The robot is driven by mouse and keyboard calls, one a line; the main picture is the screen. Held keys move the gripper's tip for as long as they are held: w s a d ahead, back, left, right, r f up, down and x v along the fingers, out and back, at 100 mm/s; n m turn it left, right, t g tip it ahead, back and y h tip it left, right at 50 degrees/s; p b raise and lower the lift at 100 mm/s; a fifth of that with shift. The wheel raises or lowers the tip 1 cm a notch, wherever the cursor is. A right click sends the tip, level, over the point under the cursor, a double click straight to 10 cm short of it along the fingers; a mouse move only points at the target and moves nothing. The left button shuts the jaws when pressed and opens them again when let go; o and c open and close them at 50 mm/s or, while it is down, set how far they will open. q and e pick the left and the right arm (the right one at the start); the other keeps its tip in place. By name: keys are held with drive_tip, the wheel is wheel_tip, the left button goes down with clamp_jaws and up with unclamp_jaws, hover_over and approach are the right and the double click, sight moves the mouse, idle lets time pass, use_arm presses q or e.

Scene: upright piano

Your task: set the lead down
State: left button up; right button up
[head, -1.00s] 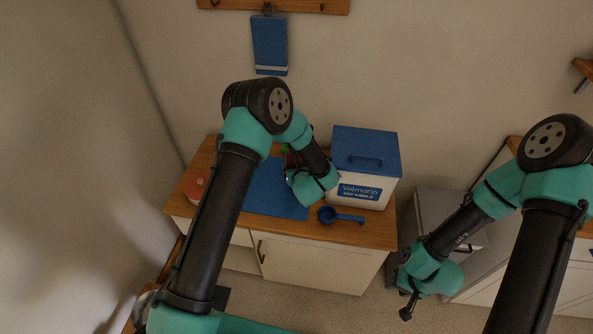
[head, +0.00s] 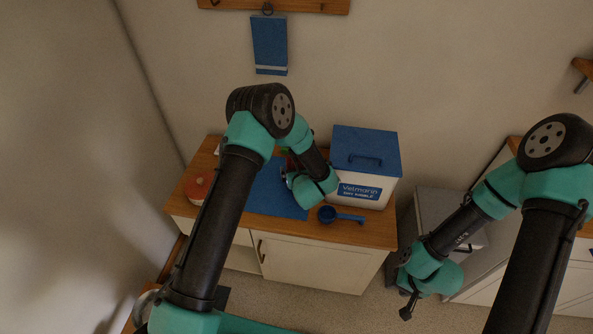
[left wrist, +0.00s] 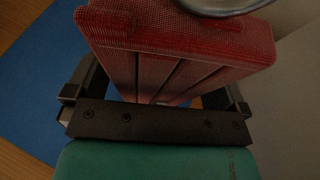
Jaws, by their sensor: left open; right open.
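The lead (left wrist: 175,45) is a red, woven folded bundle and fills the upper middle of the left wrist view. It lies between the fingers of my left gripper (left wrist: 160,92), which is open around it. A curved grey metal piece crosses its top edge. In the head view my left gripper (head: 287,168) is over the blue mat (head: 268,199), mostly hidden by my wrist; only a little red shows beside it. Whether the lead rests fully on the mat I cannot tell. My right gripper (head: 408,303) is open and empty, away to the right above the floor.
A white bin with a blue lid (head: 366,150) stands just right of my left wrist. A blue scoop (head: 345,216) lies in front of it. A round red-topped item (head: 197,190) sits at the counter's left. A blue item (head: 269,43) hangs on the wall.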

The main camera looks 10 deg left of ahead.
use_arm(q)
drive_tip(key=v, duration=1.2)
drive_tip(key=shift+r, duration=0.2)
